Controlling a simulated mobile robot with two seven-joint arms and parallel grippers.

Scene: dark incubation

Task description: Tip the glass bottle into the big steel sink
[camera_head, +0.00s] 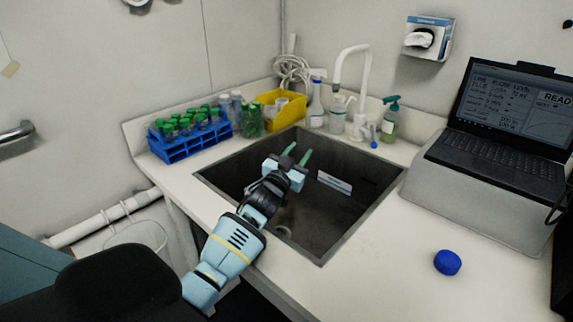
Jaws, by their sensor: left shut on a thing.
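The big steel sink (345,220) is set into the white counter, with a drain low in its basin. My left gripper (297,155) reaches in over the sink, its fingers pointing toward the back rim. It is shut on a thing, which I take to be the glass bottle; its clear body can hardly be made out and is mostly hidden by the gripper. I cannot tell its tilt or whether it holds liquid. A loose blue cap (447,262) lies on the counter right of the sink. My right gripper is not in view.
A blue rack (190,147) of green-capped tubes and a yellow bin (282,110) stand behind the sink at left. A white faucet (352,75), bottles and a green-topped pump bottle (390,122) stand at the back. A laptop (505,110) sits at right. The counter around the cap is clear.

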